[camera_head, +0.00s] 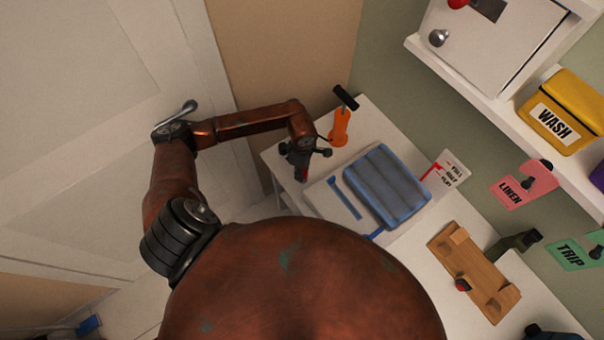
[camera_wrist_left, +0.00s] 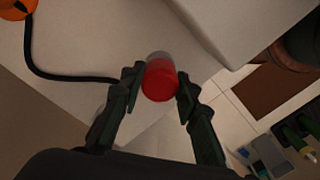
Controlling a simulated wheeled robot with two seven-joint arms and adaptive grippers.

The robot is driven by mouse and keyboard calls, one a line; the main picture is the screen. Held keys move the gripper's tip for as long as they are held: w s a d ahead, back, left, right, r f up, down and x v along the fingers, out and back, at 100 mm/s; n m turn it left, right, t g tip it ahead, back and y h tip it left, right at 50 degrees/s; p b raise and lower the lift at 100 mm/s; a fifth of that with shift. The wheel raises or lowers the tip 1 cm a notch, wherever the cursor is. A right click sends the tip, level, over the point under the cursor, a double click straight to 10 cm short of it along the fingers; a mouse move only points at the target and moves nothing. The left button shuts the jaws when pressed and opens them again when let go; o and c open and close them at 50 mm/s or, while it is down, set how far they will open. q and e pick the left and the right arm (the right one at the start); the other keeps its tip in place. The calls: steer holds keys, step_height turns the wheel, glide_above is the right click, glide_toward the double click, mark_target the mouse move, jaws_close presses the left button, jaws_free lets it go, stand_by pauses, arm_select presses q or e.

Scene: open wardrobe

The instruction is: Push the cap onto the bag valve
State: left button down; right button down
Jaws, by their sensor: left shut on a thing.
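The red cap (camera_wrist_left: 160,84) sits between the fingertips of my left gripper (camera_wrist_left: 160,80) in the left wrist view. The gripper is shut on it. A grey, rounded part (camera_wrist_left: 159,57) shows just beyond the cap; I cannot tell whether it is the valve or whether the cap touches it. In the head view my left gripper (camera_head: 301,168) is above the left edge of the white table, with a bit of red below it. The blue bag (camera_head: 388,187) lies flat to its right. The valve cannot be made out clearly. My right gripper is not in view.
An orange pump (camera_head: 340,127) with a black handle stands behind the gripper; its black hose (camera_wrist_left: 65,77) runs towards the gripper. A level card (camera_head: 446,172) and a wooden block (camera_head: 473,272) are farther right. A shelf with a yellow WASH pouch (camera_head: 562,112) overhangs the right.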

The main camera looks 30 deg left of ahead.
arm_select(q)
steer(key=shift+r, duration=0.55)
stand_by(0.7)
steer(key=shift+r+p, duration=0.15)
steer(key=shift+p, duration=0.15)
steer(key=shift+r+p, duration=0.95)
steer(key=shift+r, duration=0.95)
